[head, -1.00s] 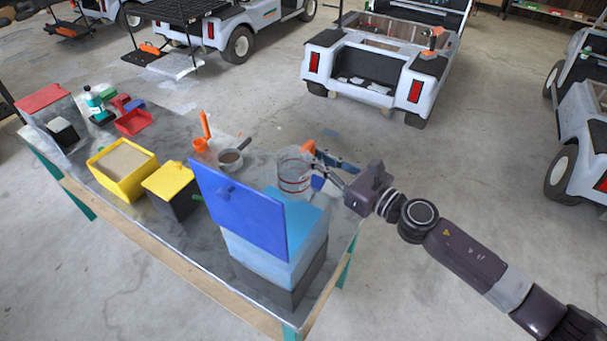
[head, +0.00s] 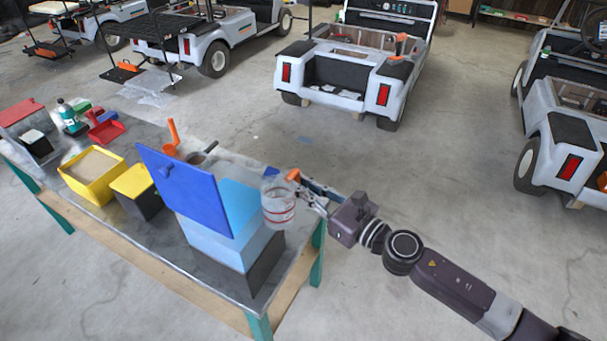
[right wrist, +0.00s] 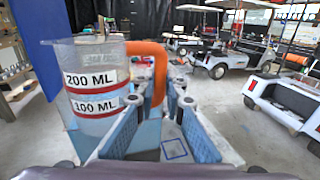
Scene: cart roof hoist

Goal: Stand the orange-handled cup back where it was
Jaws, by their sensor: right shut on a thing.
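The orange-handled cup (head: 278,205) is clear, with red bands. In the right wrist view the cup (right wrist: 92,95) stands upright, with 200 ML and 100 ML labels facing me. My right gripper (head: 306,193) is shut on its orange handle (right wrist: 158,75), which shows between the finger pads. In the head view the cup is at the table's right end, overlapping the right edge of the open blue bin (head: 245,248). Its base looks clear of the table, but the exact height is hard to tell. My left gripper is not in view.
The bin's raised blue lid (head: 185,190) stands left of the cup. A dark-handled pan (head: 197,157), an orange scoop (head: 172,145) and yellow bins (head: 92,185) are farther left on the table. A blue square outline (right wrist: 174,149) shows below the fingers in the wrist view.

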